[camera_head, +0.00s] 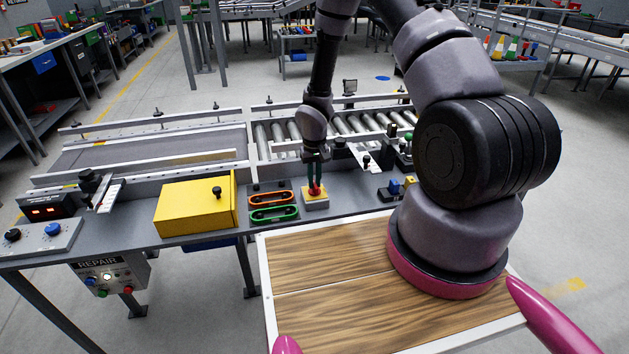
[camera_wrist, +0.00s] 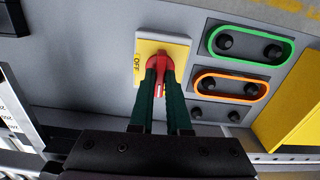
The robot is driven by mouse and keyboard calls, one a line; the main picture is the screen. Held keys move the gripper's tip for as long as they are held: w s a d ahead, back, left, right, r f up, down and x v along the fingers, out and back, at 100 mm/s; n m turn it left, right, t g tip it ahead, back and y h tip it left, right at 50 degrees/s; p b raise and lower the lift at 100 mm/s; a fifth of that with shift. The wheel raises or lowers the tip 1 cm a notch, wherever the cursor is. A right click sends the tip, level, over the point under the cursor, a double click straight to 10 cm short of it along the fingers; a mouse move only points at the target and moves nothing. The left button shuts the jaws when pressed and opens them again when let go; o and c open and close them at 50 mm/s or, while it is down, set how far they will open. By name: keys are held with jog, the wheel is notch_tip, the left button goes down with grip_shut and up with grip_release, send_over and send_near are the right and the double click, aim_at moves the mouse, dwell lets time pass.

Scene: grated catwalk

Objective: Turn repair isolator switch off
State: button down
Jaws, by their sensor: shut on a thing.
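The isolator switch is a grey box with a yellow plate (camera_wrist: 178,50) and a red rotary handle (camera_wrist: 158,62); the word OFF is readable on the plate's left side in the wrist view. In the head view the yellow plate (camera_head: 321,196) sits at the bench's front right of centre. My gripper (camera_wrist: 159,78) has its green fingers shut on the red handle, one on each side. In the head view my gripper (camera_head: 315,178) reaches down onto the handle from above. The fingers hide part of the handle and plate.
Left of the switch in the head view are an orange-rimmed plate (camera_head: 271,197), a green-rimmed plate (camera_head: 274,214) and a yellow box (camera_head: 195,205). A REPAIR panel (camera_head: 109,272) hangs under the bench. A small block with blue and yellow parts (camera_head: 394,188) stands right. Roller conveyor (camera_head: 290,135) runs behind.

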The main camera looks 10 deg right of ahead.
jog(key=n, duration=0.4)
jog(key=shift+n, duration=0.3)
jog(key=n, duration=0.4)
jog(key=shift+n, duration=0.3)
jog(key=n, duration=0.4)
jog(key=shift+n, duration=2)
jog(key=c, duration=0.9)
grip_release()
jog(key=shift+r, duration=0.1)
